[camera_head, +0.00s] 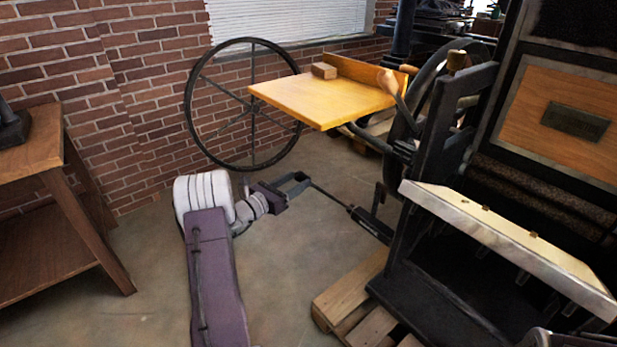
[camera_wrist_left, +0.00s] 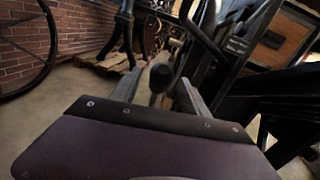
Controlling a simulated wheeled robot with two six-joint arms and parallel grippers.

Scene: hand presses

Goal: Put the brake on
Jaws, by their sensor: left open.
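My left gripper (camera_head: 296,186) reaches in low from the left, open, with its fingers pointing right towards the press. A thin dark rod (camera_head: 332,197), which looks like the brake lever, runs from near the fingertips down to a thicker black part (camera_head: 370,222) low on the press. In the left wrist view a dark, round-ended bar (camera_wrist_left: 161,78) shows between the two open fingers. I cannot tell whether the fingers touch it. My right gripper is not in view.
The dark hand press (camera_head: 425,255) stands on a wooden pallet (camera_head: 345,293) at right. Its yellow wooden feed board (camera_head: 325,98), with a small block (camera_head: 324,70), overhangs beyond my gripper. A large spoked wheel (camera_head: 190,95) stands behind. A wooden table (camera_head: 40,145) is at left.

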